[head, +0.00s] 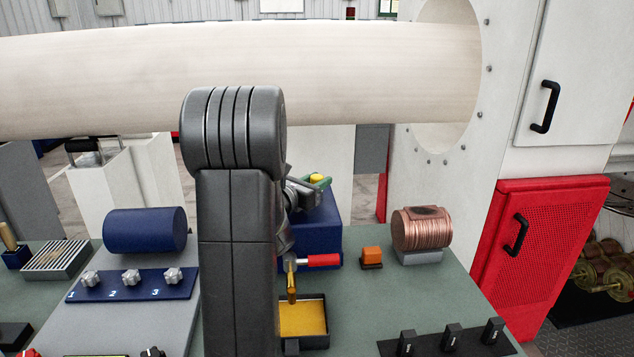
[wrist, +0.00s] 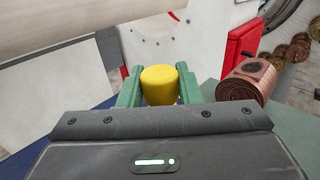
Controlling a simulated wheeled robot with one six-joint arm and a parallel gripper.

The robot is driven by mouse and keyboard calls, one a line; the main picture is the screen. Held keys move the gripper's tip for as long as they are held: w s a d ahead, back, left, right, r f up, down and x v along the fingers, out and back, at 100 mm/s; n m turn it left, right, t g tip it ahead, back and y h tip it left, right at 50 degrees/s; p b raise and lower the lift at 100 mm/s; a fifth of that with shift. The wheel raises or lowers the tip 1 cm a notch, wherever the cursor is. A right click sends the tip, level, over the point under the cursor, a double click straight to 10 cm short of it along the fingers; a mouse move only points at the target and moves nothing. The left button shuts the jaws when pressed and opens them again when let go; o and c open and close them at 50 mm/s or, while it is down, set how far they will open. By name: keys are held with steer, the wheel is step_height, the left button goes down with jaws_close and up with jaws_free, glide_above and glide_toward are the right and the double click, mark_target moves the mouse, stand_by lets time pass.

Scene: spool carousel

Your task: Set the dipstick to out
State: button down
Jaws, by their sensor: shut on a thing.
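The dipstick's yellow knob (wrist: 160,86) sits between the two green fingers of my gripper (wrist: 160,74) in the wrist view. My gripper is shut on it. In the head view the yellow knob (head: 317,178) shows small beside a green finger, just above a dark blue box (head: 318,222). The rod below the knob is hidden, so I cannot tell how far it stands out of the box. My arm covers the left part of the box.
A red-handled tap (head: 322,260) is on the box's front, above a tray (head: 327,338) with a yellow inside. An orange block (head: 372,254) and a copper coil (head: 420,230) stand to the right. Black switches (head: 452,335) and a blue knob panel (head: 110,290) flank the arm. A large pale roll (head: 330,70) spans above.

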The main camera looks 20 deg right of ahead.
mark_target(317, 175)
step_height(317, 175, up, 10)
steer(key=shift+f+p, duration=0.25)
steer(key=shift+p, duration=1)
steer(key=c, duration=1.1)
jaws_free()
steer(key=shift+o, duration=0.2)
steer(key=b+v, duration=0.3)
steer(key=v, duration=1.1)
steer(key=shift+d, duration=0.2)
